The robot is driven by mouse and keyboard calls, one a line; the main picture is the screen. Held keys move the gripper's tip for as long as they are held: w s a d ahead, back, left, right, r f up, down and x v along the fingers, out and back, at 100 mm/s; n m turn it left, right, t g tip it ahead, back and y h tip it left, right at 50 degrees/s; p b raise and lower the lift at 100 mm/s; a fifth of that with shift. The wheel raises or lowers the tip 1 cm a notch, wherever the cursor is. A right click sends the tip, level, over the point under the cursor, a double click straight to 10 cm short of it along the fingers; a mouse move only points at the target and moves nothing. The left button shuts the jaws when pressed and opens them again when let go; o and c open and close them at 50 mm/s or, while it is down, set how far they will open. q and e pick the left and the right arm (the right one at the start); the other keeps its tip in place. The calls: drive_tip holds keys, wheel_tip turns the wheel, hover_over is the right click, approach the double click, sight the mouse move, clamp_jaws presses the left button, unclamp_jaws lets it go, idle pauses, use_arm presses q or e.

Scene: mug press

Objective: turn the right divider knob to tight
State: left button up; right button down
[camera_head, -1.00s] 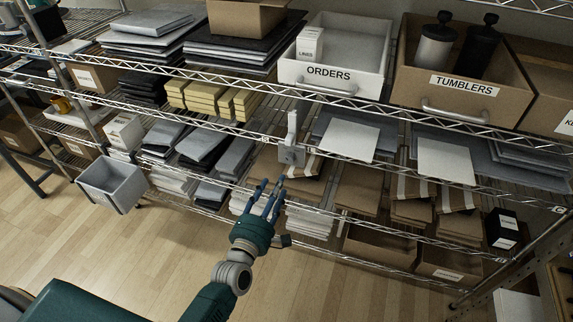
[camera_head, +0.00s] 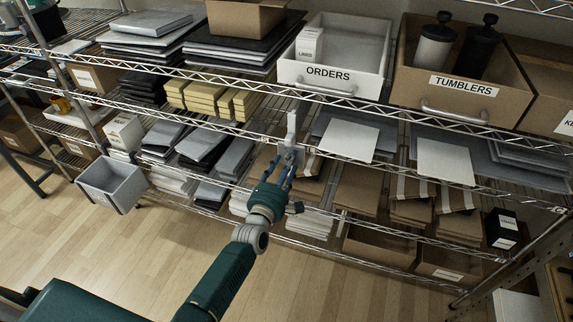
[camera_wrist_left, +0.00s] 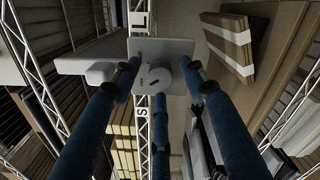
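A pale divider (camera_head: 292,127) stands at the front edge of the middle wire shelf. Its plate and round knob sit low on its front; in the head view my fingers partly cover them. In the left wrist view the knob (camera_wrist_left: 156,80) shows a dark slot mark, on a light plate (camera_wrist_left: 160,50). My left gripper (camera_head: 283,162) is open, its fingers pointing at the knob. In the wrist view the blue fingers (camera_wrist_left: 160,88) are spread to the left, right and below the knob; I cannot tell whether they touch it. My right gripper is out of view.
An ORDERS bin (camera_head: 342,75) and a TUMBLERS box (camera_head: 462,84) stand on the shelf above. White sheets (camera_head: 347,139) lie right of the divider. A grey bin (camera_head: 113,184) hangs at the left front. The floor before the rack is clear.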

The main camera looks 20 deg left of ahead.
use_arm(q)
clamp_jaws()
drive_tip(key=shift+m, duration=0.3)
drive_tip(key=shift+f+m+p, duration=0.1)
drive_tip(key=shift+m+p, duration=0.55)
drive_tip(key=shift+m, duration=6.05)
drive_tip(key=shift+o, duration=0.3)
unclamp_jaws()
